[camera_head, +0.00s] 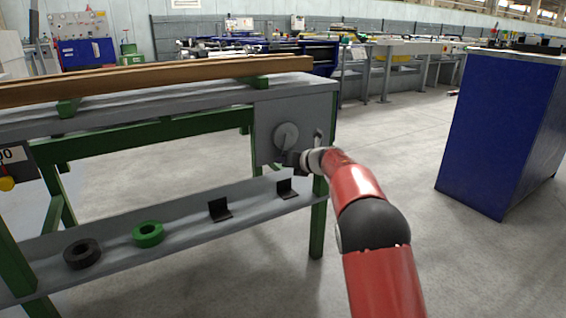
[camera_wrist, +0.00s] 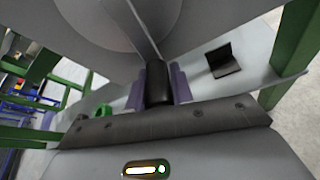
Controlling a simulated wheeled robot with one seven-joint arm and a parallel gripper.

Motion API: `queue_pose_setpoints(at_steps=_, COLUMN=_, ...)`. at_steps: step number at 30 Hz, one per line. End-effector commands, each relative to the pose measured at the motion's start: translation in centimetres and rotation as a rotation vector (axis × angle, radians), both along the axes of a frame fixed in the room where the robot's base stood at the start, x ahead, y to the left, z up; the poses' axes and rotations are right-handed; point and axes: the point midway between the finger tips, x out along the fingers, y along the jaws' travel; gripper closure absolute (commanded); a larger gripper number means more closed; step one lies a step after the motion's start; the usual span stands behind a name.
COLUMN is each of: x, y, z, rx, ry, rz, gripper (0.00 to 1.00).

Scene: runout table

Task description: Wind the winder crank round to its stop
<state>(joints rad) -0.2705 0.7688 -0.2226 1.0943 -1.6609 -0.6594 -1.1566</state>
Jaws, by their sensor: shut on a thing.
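The winder is a round grey disc (camera_head: 286,136) on a grey plate (camera_head: 264,118) at the near end of the runout table. My gripper (camera_head: 297,159) is at the lower right of the disc. In the wrist view, the black crank handle (camera_wrist: 157,78) stands between the two purple-grey fingers of my gripper (camera_wrist: 157,90), which are shut on it. The disc (camera_wrist: 92,22) fills the upper left of that view. My wrist hides part of the crank in the head view, and I cannot make out the stop.
Long wooden boards (camera_head: 150,79) lie on the table top. The grey lower shelf (camera_head: 190,219) holds a black ring (camera_head: 81,253), a green ring (camera_head: 148,234) and two black brackets (camera_head: 219,209). A blue cabinet (camera_head: 497,135) stands at right, with clear floor (camera_head: 405,150) between.

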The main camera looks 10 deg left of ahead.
Motion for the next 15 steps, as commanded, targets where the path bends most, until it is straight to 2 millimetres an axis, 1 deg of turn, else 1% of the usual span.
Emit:
queue_pose_setpoints(at_steps=6, x=0.36, y=-0.51, z=-0.23, rx=-0.069, ry=-0.049, rz=-0.001, gripper=1.00)
queue_pose_setpoints(at_steps=15, x=0.51, y=-0.69, z=-0.22, rx=-0.098, ry=-0.070, rz=-0.001, gripper=1.00)
